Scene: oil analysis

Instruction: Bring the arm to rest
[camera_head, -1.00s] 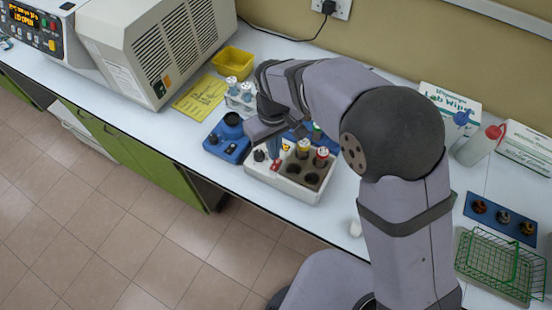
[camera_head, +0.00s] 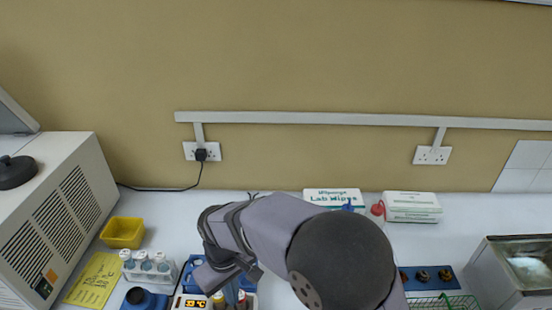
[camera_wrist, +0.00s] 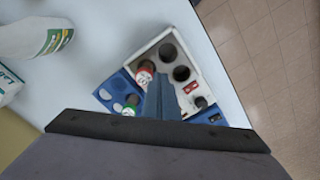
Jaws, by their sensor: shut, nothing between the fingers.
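My arm reaches over the bench in the head view, and my gripper (camera_head: 232,292) points down near the white heating block (camera_head: 190,303) at the lower edge. In the wrist view my gripper (camera_wrist: 160,97) is shut with nothing in it, in front of the white block (camera_wrist: 215,78). The block has open dark wells and a red-capped vial (camera_wrist: 145,72). A green-capped vial (camera_wrist: 132,102) stands by the blue rack (camera_wrist: 110,95). Whether the fingertips touch anything I cannot tell.
A white rack of vials (camera_head: 148,268), a yellow tray (camera_head: 122,232) and a large beige machine (camera_head: 60,220) are on the left. Wipes boxes (camera_head: 412,207), a blue holder (camera_head: 430,278) and a green wire basket (camera_head: 442,302) are on the right.

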